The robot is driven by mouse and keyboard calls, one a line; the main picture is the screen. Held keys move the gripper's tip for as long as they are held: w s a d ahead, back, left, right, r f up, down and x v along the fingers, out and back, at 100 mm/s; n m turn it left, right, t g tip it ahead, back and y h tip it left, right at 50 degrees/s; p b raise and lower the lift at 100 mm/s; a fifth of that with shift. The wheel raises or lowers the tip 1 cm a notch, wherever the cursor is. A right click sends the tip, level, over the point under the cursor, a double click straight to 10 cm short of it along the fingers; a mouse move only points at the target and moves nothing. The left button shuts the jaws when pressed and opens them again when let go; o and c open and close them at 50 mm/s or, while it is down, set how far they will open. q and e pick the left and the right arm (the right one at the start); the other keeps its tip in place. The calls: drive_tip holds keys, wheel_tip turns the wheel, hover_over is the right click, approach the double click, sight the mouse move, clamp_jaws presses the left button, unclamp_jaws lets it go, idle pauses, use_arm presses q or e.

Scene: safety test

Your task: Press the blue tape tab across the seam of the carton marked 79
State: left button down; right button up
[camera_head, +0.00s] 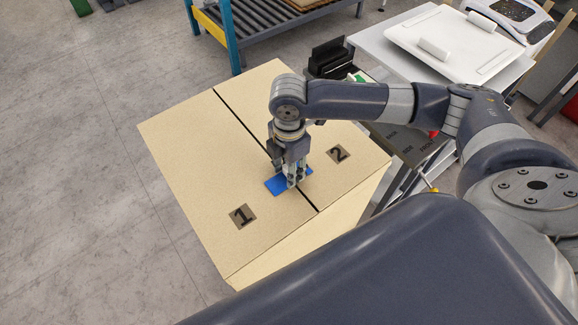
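A tan carton (190,150) stands on the floor with a dark seam (235,113) running across its top. A blue tape tab (277,186) lies near the seam's front end, partly hidden by my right gripper (296,181). That gripper points down over the tab, its fingers close together with nothing seen between them. Whether the fingertips touch the tab is unclear. My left gripper is not in view.
A grey table with a white tray (455,45) stands at the back right, with a black object (328,58) near the carton's far corner. A blue and yellow roller rack (225,35) is behind. Floor at left is clear.

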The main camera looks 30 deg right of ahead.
drive_tip(key=o, duration=1.1)
drive_tip(key=shift+o, duration=0.2)
wheel_tip(320, 180, up, 5)
drive_tip(key=p, duration=0.5)
drive_tip(key=shift+f+p, duration=0.15)
drive_tip(key=shift+p, duration=0.25)
drive_tip(key=shift+r, duration=1.15)
